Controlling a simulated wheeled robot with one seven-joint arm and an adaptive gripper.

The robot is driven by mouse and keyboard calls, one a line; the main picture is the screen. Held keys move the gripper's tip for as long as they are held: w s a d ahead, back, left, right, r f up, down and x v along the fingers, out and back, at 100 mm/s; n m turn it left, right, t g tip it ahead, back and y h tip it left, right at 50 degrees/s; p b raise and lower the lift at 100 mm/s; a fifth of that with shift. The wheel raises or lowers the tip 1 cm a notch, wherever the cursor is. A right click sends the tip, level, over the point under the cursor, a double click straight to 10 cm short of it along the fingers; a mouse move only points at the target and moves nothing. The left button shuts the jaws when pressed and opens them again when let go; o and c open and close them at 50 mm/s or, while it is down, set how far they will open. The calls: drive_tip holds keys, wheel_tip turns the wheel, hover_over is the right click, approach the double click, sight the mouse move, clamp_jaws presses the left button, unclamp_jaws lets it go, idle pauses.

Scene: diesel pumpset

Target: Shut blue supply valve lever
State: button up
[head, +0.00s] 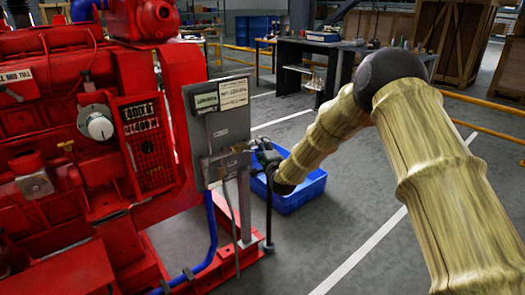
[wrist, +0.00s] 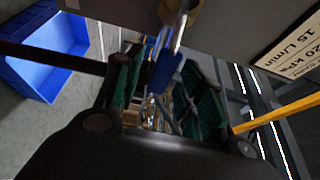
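The supply valve lever (wrist: 166,72) shows in the wrist view as a metal arm with a blue grip, running down from a brass valve body (wrist: 182,12) at the top. My gripper (wrist: 158,66) is open, with one green-padded finger on each side of the blue grip; gaps show on both sides. In the head view my gripper (head: 262,155) is at the right edge of the grey panel (head: 219,130). The lever is too small and covered there to make out its blue grip.
The red pumpset (head: 60,150) fills the left. A blue hose (head: 211,235) runs below the panel. A blue crate (head: 312,190) stands on the floor behind my gripper. A workbench (head: 300,65) and wooden crates (head: 450,40) are farther back.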

drive_tip(key=shift+w+a, duration=0.2)
drive_tip(key=shift+w, duration=0.3)
clamp_jaws()
